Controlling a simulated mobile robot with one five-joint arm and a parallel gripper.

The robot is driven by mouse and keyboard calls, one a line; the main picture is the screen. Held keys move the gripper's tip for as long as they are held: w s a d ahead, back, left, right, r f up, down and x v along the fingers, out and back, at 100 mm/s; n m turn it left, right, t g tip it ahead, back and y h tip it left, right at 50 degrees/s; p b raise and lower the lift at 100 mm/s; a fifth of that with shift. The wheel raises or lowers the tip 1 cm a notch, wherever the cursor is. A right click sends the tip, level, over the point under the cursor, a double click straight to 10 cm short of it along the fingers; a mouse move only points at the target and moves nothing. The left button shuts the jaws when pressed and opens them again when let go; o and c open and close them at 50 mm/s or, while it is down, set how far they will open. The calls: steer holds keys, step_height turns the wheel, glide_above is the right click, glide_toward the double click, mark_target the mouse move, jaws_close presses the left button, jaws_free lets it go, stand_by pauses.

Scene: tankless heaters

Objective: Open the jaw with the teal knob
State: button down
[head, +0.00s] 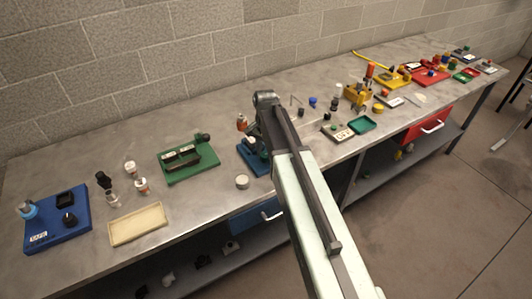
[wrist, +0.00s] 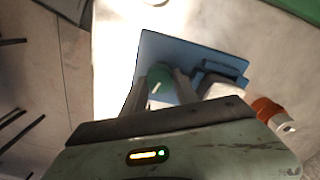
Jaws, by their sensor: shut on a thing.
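In the wrist view, the teal knob (wrist: 160,78) sits between the two fingers of my gripper (wrist: 162,88), which is shut on it. The knob is over a blue base plate (wrist: 200,57). A dark and grey block (wrist: 222,84), perhaps part of the jaw, stands on the plate just right of the fingers. I cannot tell how far the jaw is open. In the head view, the blue base plate (head: 246,161) shows left of my arm. My arm hides the knob and the fingertips there.
An orange and white bottle (wrist: 272,113) stands close right of my gripper in the wrist view. In the head view, a green fixture (head: 188,163) is to the left and a small round tin (head: 242,181) is in front. A brick wall (head: 150,45) is behind the bench.

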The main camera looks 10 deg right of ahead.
steer(key=n, duration=0.4)
steer(key=shift+n, duration=0.4)
steer(key=n, duration=1.4)
steer(key=shift+n, duration=0.4)
steer(key=c, duration=0.9)
jaws_free()
steer(key=shift+w, duration=0.1)
steer(key=shift+c, duration=0.2)
